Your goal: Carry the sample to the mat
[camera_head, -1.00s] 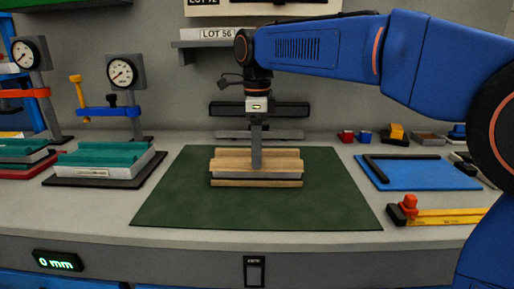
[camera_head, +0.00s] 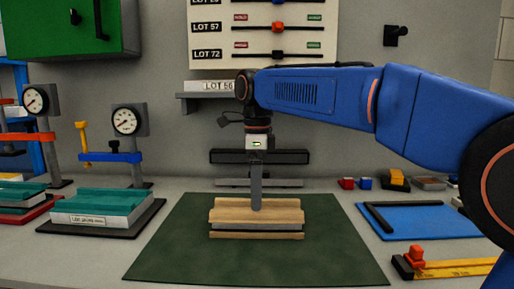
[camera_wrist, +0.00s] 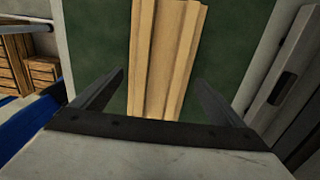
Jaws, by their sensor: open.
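The sample is a layered panel (camera_head: 285,216) with pale wooden faces and a thin grey layer between. It lies flat on the dark green mat (camera_head: 180,262), around the mat's middle. The panel (camera_wrist: 168,45) also shows in the wrist view, running lengthwise away from me, with the mat (camera_wrist: 225,62) on both sides. My gripper (camera_head: 256,208) points down over the middle of the panel. In the wrist view my gripper (camera_wrist: 158,92) has its two fingers wide apart, one to each side of the panel and clear of it. The fingers hold nothing.
On the left stand dial gauges (camera_head: 126,121) and a teal-topped block (camera_head: 100,203) on a dark plate. On the right lie a blue mat (camera_head: 430,222) with a black angle and a yellow rule (camera_head: 455,268). A shelf (camera_head: 205,97) hangs behind my arm.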

